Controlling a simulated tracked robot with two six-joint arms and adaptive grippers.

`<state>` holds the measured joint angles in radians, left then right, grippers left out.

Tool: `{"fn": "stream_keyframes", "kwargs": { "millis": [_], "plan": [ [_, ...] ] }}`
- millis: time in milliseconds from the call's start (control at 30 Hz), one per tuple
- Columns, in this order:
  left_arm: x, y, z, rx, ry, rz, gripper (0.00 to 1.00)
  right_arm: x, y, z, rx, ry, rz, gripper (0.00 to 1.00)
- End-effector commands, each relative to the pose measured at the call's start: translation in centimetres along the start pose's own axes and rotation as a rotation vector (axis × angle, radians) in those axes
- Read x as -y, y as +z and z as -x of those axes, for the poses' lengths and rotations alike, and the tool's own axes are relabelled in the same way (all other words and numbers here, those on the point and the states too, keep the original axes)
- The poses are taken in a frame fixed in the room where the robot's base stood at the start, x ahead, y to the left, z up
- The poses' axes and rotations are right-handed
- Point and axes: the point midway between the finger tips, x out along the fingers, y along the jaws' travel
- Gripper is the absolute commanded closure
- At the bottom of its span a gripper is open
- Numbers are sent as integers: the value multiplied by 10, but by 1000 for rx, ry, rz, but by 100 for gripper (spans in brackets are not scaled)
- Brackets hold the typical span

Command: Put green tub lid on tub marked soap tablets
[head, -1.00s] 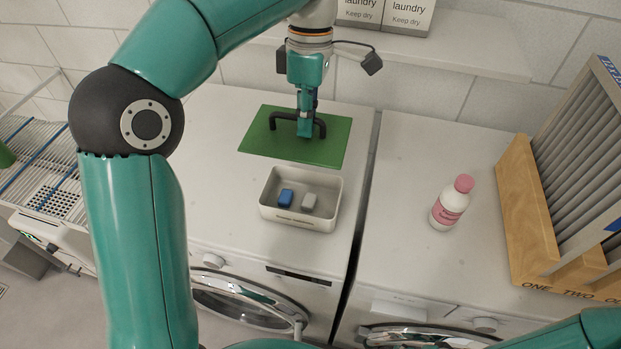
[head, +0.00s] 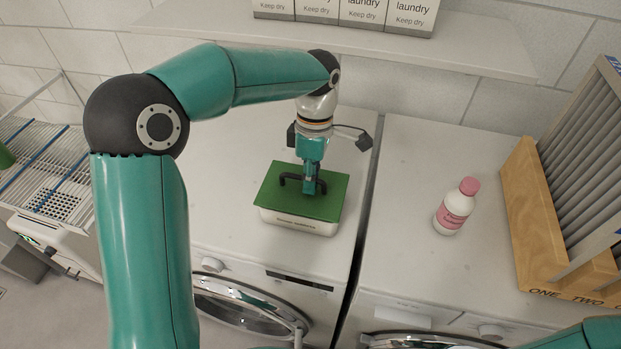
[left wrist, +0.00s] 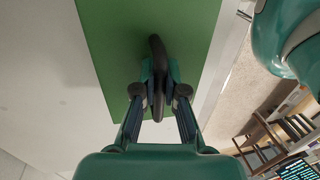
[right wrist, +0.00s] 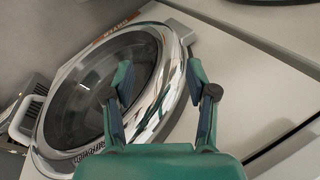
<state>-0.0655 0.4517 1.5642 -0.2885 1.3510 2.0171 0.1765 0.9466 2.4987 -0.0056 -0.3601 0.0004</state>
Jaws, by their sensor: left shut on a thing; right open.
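The green lid (head: 268,190) is a flat board with a black bar handle (head: 290,178). It lies over the white tub (head: 270,217) on the left washing machine and hides the tub's inside; only the tub's front, with small dark lettering, shows below it. I cannot tell whether the lid rests fully on the rim. My left gripper (head: 310,190) is shut on the handle. In the left wrist view the fingers (left wrist: 159,95) clasp the black handle above the green lid (left wrist: 200,25). My right gripper (right wrist: 163,100) is open and empty, in front of a washing machine door.
A pink-capped bottle (head: 455,207) stands on the right machine. A wooden rack (head: 535,215) with grey slats stands at far right. A shelf (head: 460,55) with laundry boxes (head: 410,15) runs along the wall behind. The machine top behind the tub is clear.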

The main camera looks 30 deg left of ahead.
Motion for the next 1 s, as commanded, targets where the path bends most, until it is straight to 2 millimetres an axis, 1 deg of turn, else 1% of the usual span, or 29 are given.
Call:
{"fn": "stream_keyframes", "kwargs": {
  "millis": [200, 567, 600, 667, 700, 733, 1000],
  "plan": [
    [0, 0, 0, 0, 1, 0, 100, 0, 0, 0, 0, 0, 0, 43],
    [-2, 0, -11, 0, 0, 0, 100, -2, 0, -6, 0, 0, 0, 43],
    [-2, 0, -10, 0, 0, 0, 85, -2, 0, -6, 0, 0, 0, 43],
    [-2, 0, -10, 0, 0, 0, 75, -2, 0, -5, 0, 0, 0, 43],
    [-2, 0, -10, 0, 0, 0, 68, -2, 0, -5, 0, 0, 0, 43],
    [-2, 0, -10, 0, 0, 0, 65, -2, 0, -5, 0, 0, 0, 43],
    [-2, 0, -9, 0, 0, 0, 65, -2, 0, -5, 0, 0, 0, 43]
  ]
}}
